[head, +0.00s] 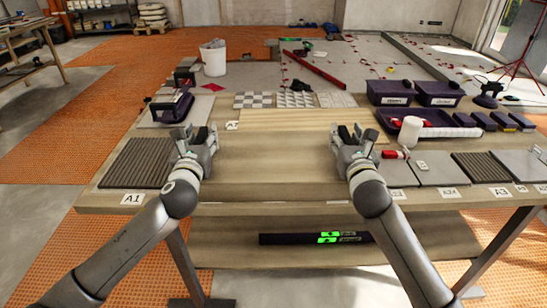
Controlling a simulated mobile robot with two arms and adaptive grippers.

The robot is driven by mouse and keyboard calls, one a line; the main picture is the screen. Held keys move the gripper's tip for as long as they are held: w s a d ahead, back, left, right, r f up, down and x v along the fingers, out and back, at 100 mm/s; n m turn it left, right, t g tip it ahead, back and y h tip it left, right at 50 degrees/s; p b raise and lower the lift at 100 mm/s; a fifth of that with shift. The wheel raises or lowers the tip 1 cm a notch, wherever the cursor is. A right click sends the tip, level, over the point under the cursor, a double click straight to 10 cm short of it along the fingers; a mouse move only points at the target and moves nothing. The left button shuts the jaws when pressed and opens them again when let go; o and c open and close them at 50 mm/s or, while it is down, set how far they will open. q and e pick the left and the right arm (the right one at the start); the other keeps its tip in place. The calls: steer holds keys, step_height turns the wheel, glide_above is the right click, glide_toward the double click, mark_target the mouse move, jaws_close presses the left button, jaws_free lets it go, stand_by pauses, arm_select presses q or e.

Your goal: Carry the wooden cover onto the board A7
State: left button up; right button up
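A pale, flat wooden panel (300,122) lies across the back middle of the workbench, beside the A7 label (232,125) at its left end. I cannot tell whether this panel is the wooden cover, the board A7, or one on top of the other; no separate cover stands out. My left gripper (194,136) is above the bench, in front of and left of the panel, with its fingers apart and nothing between them. My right gripper (352,134) is over the panel's front right part, also apart and empty, and its arm hides a little of that area.
A dark ribbed tile (140,163) lies at the left by label A1 (132,198). Patterned tiles (295,99) lie behind the panel. Purple bins (390,92), a white cylinder (410,132) and grey tiles (437,168) fill the right side. The bench middle (270,170) is clear.

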arm_select(q)
jaws_close()
arm_select(e)
jaws_close()
arm_select(q)
steer(key=shift+r, duration=0.2)
arm_select(e)
steer(key=shift+r, duration=0.25)
